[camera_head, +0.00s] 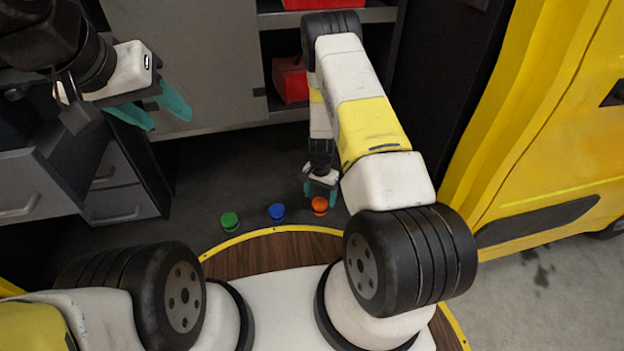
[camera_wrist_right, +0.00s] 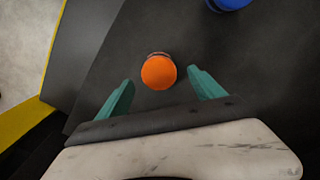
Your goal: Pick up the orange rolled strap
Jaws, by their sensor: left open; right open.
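The orange rolled strap (camera_head: 320,205) is a small round roll on the dark floor, the rightmost of three rolls in the head view. In the right wrist view the orange strap (camera_wrist_right: 158,72) lies just beyond the fingertips, roughly between their lines. My right gripper (camera_head: 319,188) reaches down near it; in the wrist view the right gripper (camera_wrist_right: 162,88) has its teal fingers apart with nothing between them. My left gripper (camera_head: 160,108) is open and empty, high at the upper left, far from the strap.
A blue roll (camera_head: 277,211) and a green roll (camera_head: 229,221) lie left of the orange one; the blue roll (camera_wrist_right: 230,3) also shows in the wrist view. Grey drawers (camera_head: 120,190) stand left, a shelf with a red case (camera_head: 290,80) behind, a yellow body (camera_head: 550,120) right.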

